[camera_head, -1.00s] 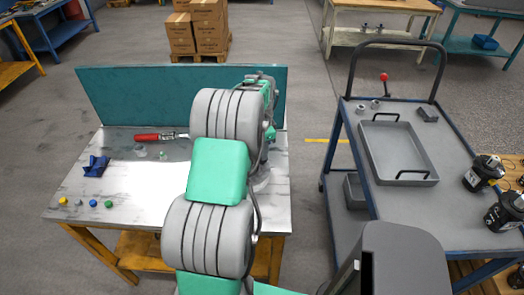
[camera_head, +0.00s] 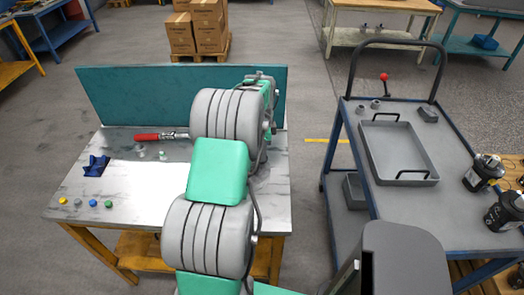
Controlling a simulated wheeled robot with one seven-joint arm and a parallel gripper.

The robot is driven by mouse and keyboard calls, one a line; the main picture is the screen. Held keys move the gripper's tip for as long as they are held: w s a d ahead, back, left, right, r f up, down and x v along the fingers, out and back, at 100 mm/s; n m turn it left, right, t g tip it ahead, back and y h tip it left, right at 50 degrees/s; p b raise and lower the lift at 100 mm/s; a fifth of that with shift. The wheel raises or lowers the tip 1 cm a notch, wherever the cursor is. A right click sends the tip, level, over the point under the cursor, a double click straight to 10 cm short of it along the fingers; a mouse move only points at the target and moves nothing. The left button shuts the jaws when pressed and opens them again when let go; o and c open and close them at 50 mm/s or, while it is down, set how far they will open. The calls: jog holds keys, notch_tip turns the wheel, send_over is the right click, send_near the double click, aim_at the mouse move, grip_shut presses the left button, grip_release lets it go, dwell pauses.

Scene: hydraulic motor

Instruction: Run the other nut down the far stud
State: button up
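My arm stands over the right part of the workbench (camera_head: 130,205) and covers much of it. My gripper is hidden behind the arm's links, so I cannot see whether it holds anything. The far stud and the nut are not visible; they may be behind the arm. Two small pale or metallic pieces, one near the left (camera_head: 140,151) and one greenish (camera_head: 163,154), lie on the bench left of my arm. They are too small to identify.
A red-handled tool (camera_head: 150,136) lies at the back of the bench, before a teal back panel (camera_head: 130,95). A blue piece (camera_head: 96,166) and several coloured caps (camera_head: 92,203) lie at left. A blue cart (camera_head: 345,200) with a grey tray (camera_head: 428,182) stands at right.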

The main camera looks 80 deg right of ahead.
jog(key=n, duration=0.3)
jog(key=shift+n, duration=0.4)
jog(key=n, duration=0.5)
jog(key=shift+n, duration=0.4)
jog(key=shift+c, duration=0.3)
grip_shut()
jog(key=m, duration=0.5)
jog(key=shift+m, duration=0.3)
